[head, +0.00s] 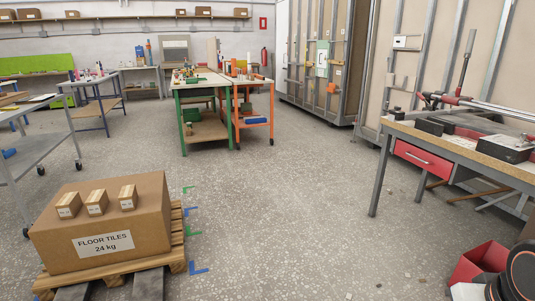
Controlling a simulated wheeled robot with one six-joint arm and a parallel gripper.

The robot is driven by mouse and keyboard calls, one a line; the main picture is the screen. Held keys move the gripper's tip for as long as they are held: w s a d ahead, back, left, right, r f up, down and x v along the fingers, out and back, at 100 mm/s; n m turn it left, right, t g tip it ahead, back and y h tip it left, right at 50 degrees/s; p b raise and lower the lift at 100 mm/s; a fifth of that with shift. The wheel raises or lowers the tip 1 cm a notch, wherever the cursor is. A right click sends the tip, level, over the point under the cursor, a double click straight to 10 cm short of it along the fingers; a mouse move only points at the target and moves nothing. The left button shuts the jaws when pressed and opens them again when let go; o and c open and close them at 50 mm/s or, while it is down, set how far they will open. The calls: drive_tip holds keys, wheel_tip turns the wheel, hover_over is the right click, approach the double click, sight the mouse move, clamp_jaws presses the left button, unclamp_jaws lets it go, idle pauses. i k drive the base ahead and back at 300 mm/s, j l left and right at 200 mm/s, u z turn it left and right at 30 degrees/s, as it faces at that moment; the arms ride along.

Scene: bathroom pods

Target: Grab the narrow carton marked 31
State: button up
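Three small brown cartons stand apart in a row on top of a large box: a left carton (69,205), a middle carton (97,202) and a right carton (129,197). Each has a small white label on its front. The print is too small to read, so I cannot tell which is marked 31. The right carton looks slightly narrower than the others.
The large box (138,220), labelled FLOOR TILES 24 kg, sits on a wooden pallet (178,256). Blue and green floor marks lie beside it. A grey cart (40,150) stands at left, a workbench (460,147) at right, a red bin (478,262) at lower right. Middle floor is clear.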

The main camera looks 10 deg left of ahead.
sight(128, 197)
drive_tip(key=i+u, duration=0.25)
drive_tip(key=i, duration=0.65)
drive_tip(key=i+u, duration=0.3)
drive_tip(key=i, duration=0.65)
drive_tip(key=i+u, duration=0.35)
drive_tip(key=i+l+u, duration=0.15)
drive_tip(key=i+u, duration=0.2)
drive_tip(key=i+l+u, duration=0.35)
drive_tip(key=i+u, duration=0.25)
drive_tip(key=u, duration=0.15)
drive_tip(key=i+l+u, duration=0.15)
drive_tip(key=i+u, duration=0.25)
drive_tip(key=i+l+u, duration=0.15)
drive_tip(key=u, duration=0.25)
